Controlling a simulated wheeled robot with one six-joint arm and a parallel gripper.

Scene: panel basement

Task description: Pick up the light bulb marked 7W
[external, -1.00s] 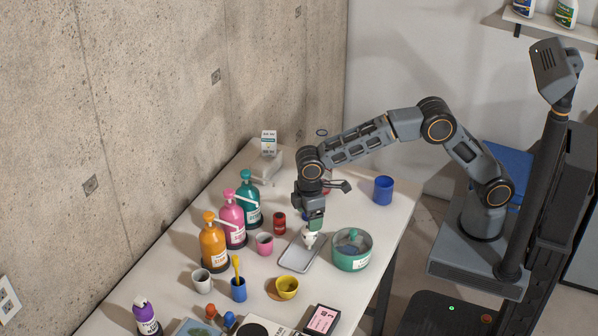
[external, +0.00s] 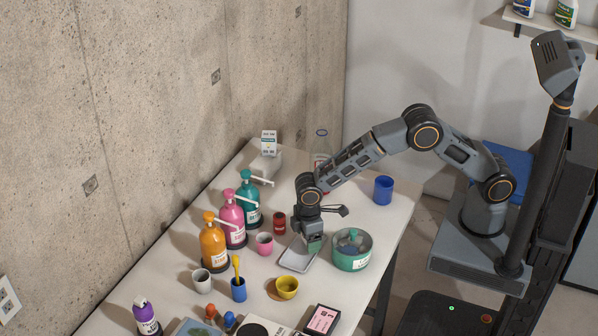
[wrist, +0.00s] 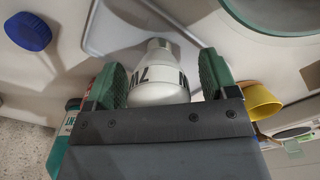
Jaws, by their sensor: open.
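A white light bulb (wrist: 158,90) with dark lettering that reads 7W upside down shows in the wrist view. Its metal cap (wrist: 158,44) points to the top of the picture. The bulb is between the two green-padded fingers of my gripper (wrist: 163,76), which are open on either side of it. Whether the pads touch it I cannot tell. In the external view my gripper (external: 314,243) is down at the grey tray (external: 296,262) and hides the bulb. The tray's rim also shows in the wrist view (wrist: 96,42).
A green pot (external: 351,262) stands close right of the tray. A red can (external: 279,222), a pink cup (external: 265,243) and a yellow cup (external: 287,287) are close by. Pump bottles (external: 232,221) line the wall side. A blue cup (external: 383,189) stands at the far right.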

